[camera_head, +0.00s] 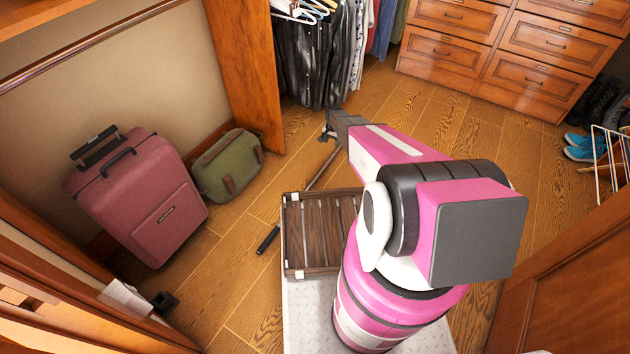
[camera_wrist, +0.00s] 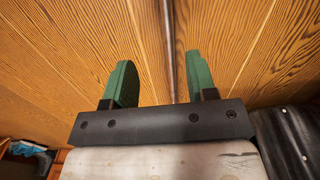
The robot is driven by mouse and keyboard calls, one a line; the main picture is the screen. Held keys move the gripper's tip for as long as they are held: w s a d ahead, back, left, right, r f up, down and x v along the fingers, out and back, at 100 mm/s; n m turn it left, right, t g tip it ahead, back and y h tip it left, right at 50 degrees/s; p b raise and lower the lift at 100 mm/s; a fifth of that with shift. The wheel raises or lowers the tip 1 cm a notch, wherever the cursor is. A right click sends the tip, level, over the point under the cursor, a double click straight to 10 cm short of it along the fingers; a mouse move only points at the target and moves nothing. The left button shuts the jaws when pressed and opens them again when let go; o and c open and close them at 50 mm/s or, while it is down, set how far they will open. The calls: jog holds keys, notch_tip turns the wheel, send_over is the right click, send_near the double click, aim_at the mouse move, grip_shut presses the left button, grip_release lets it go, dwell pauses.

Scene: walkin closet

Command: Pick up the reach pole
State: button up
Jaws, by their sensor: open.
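The reach pole (camera_head: 323,167) lies on the wood floor, a thin dark shaft with a black handle end (camera_head: 268,240) to the lower left. Its middle is hidden behind a slatted wooden crate. My gripper (camera_head: 327,133) is by the pole's far part, near the hanging clothes. In the wrist view, my gripper (camera_wrist: 162,78) is open with two green finger pads. The pole's shaft (camera_wrist: 169,45) shows between the pads, nearer the right one. Nothing is gripped. I cannot tell how far the fingertips are above the floor.
The slatted wooden crate (camera_head: 284,235) is beside my arm's base. A pink suitcase (camera_head: 140,200) and a green duffel bag (camera_head: 228,166) stand along the left wall. Dark hanging clothes (camera_head: 312,65) are close beyond my gripper. Drawers (camera_head: 450,48) and blue shoes (camera_head: 583,148) are farther right.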

notch_tip(320, 180, down, 6)
jog(key=w, duration=0.3)
send_over(330, 159)
jog(key=w, duration=0.1)
notch_tip(330, 159, down, 4)
jog(key=shift+w+r+m, duration=0.1)
jog(key=shift+m, duration=0.2)
jog(key=shift+s+f, duration=0.2)
jog(key=shift+f, duration=1.3)
jog(key=shift+s+f, duration=0.2)
jog(key=shift+f, duration=1.25)
grip_shut()
